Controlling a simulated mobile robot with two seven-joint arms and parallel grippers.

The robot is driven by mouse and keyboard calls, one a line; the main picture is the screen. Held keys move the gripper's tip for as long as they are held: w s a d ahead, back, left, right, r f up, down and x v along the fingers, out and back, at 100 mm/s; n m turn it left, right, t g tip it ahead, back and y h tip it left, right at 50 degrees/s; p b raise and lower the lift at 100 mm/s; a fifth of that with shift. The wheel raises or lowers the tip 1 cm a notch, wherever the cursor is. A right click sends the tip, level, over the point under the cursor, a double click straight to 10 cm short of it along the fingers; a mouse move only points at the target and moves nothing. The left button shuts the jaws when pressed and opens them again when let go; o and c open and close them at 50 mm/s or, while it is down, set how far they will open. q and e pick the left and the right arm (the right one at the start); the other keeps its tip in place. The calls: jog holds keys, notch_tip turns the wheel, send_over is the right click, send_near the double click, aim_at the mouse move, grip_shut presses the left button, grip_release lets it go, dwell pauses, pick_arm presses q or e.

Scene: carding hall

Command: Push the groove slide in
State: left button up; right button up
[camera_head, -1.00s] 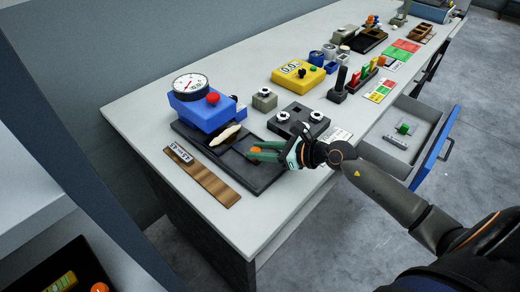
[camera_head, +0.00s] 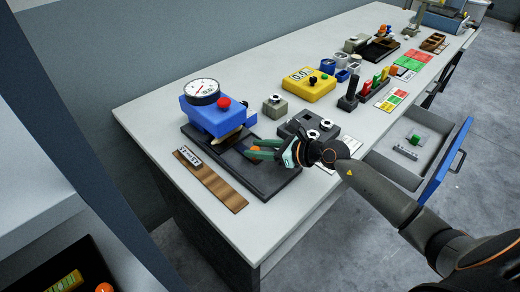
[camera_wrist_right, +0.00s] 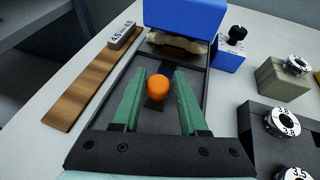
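The groove slide (camera_wrist_right: 153,103) is a dark piece with an orange knob (camera_wrist_right: 157,87), lying in the black base of a gauge. The gauge's blue head (camera_head: 217,117) carries a white dial (camera_head: 202,91) and a red button. A cream tuft of fibre (camera_wrist_right: 178,42) lies at the slide's far end, partly hidden under the blue head. My right gripper (camera_head: 250,149) is low over the base. In the right wrist view its green fingers stand on either side of the knob, with narrow gaps showing; it looks open. My left gripper is out of view.
A wooden strip with a label (camera_head: 211,182) lies left of the base. A dark block with white dials (camera_head: 308,127) and a grey block (camera_head: 275,107) are to the right. A yellow meter (camera_head: 309,84) stands further back. A drawer (camera_head: 415,150) is open at the table's front.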

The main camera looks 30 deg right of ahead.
jog(key=shift+o, duration=1.6)
jog(key=b+v, duration=0.1)
jog(key=v, duration=1)
jog(key=shift+s+f, duration=0.15)
jog(key=shift+s+d+r, duration=0.35)
jog(key=shift+s+r, duration=0.05)
jog(key=shift+s, duration=0.05)
